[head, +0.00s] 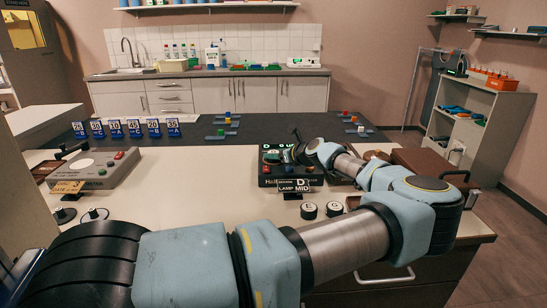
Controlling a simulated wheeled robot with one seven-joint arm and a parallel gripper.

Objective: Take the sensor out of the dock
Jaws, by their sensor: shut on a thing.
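A black dock box (266,180) with white lettering and a green-lit top stands on the pale bench, right of the middle. Signs reading "D" and "LAMP MID" stand at its front. My gripper (291,154) is at the top of this box, reaching in from the right. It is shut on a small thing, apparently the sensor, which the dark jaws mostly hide. I cannot tell whether the sensor is still seated in the dock or just above it.
A grey console (95,169) with a round white pad sits at the left. Two round black-and-white knobs (321,210) lie in front of the dock. A brown case (432,172) is at the right. Numbered blue cards (134,128) line the dark table behind.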

